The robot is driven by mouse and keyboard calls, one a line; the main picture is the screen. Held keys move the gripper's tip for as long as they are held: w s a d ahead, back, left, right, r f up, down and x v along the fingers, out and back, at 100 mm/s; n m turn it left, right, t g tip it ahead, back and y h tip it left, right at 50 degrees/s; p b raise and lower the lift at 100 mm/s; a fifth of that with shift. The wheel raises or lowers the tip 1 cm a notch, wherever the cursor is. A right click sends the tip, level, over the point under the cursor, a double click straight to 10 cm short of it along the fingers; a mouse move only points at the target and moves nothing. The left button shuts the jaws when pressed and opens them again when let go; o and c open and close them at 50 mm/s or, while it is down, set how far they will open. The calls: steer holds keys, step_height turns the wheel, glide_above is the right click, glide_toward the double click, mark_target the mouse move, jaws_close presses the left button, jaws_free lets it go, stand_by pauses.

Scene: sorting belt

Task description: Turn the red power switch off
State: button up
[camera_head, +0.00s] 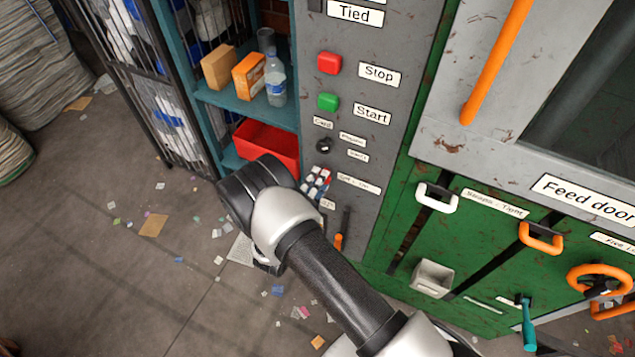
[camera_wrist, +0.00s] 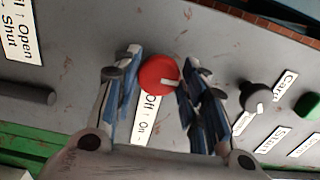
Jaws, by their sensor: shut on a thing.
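The red power switch (camera_wrist: 159,75) is a round red knob with a short white mark near its lower right edge in the wrist view. It sits on the grey panel beside a white label (camera_wrist: 150,115) reading Off and On. My gripper (camera_wrist: 157,70) has one finger on each side of the knob and is shut on it. In the head view my gripper (camera_head: 318,184) is at the lower part of the panel, and its fingers largely hide the switch.
A black knob (camera_head: 323,145), a green Start button (camera_head: 328,102) and a red Stop button (camera_head: 330,63) are above on the panel. An orange-ended lever (camera_head: 338,241) hangs below. A teal shelf (camera_head: 240,103) with boxes, a bottle and a red bin stands left.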

steer(key=o, duration=1.1)
steer(key=shift+c, duration=0.2)
steer(key=v, duration=1.2)
